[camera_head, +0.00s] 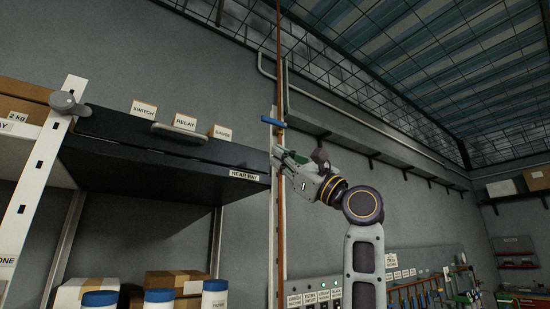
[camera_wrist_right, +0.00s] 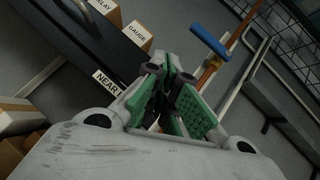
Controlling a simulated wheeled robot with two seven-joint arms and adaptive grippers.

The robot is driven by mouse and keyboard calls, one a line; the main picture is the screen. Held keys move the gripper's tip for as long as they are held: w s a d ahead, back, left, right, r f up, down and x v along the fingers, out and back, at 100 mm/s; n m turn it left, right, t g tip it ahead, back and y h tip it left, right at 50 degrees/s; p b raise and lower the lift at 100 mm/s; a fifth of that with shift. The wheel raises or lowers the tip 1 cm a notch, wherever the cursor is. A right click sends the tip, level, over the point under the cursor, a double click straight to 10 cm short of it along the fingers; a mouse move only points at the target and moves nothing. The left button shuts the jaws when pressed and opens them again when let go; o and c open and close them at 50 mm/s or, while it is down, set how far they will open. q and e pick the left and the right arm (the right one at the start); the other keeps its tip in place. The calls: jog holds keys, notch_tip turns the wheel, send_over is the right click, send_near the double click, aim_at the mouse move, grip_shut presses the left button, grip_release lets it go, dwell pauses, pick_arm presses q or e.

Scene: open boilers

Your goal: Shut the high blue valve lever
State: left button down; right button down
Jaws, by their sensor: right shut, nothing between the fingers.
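The blue valve lever (camera_head: 272,122) sits on a vertical copper pipe (camera_head: 280,75) in front of the grey wall. In the head view the lever lies roughly across the pipe. The lever also shows in the right wrist view (camera_wrist_right: 210,41), beyond the fingertips and apart from them. My right gripper (camera_head: 277,158) is a little below the lever, beside the pipe. Its green-padded fingers show in the wrist view (camera_wrist_right: 174,80), shut with nothing between them. I cannot tell whether the fingers touch the pipe. My left gripper is not in view.
A dark cabinet (camera_head: 160,155) marked "NEAR BAY" stands close left of the gripper, with small labelled boxes on top. A white shelf post (camera_head: 35,180) is further left. A long wall ledge (camera_head: 375,145) runs right of the pipe. Tools hang lower right.

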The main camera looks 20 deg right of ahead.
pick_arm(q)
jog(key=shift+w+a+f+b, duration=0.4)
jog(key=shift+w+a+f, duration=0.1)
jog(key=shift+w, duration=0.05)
pick_arm(e)
jog(key=shift+s+d+f, duration=0.2)
jog(key=shift+s+f, duration=0.3)
jog(key=shift+f, duration=0.05)
jog(key=shift+s+d+f, duration=0.2)
jog(key=shift+s+f, duration=0.3)
jog(key=shift+f, duration=0.05)
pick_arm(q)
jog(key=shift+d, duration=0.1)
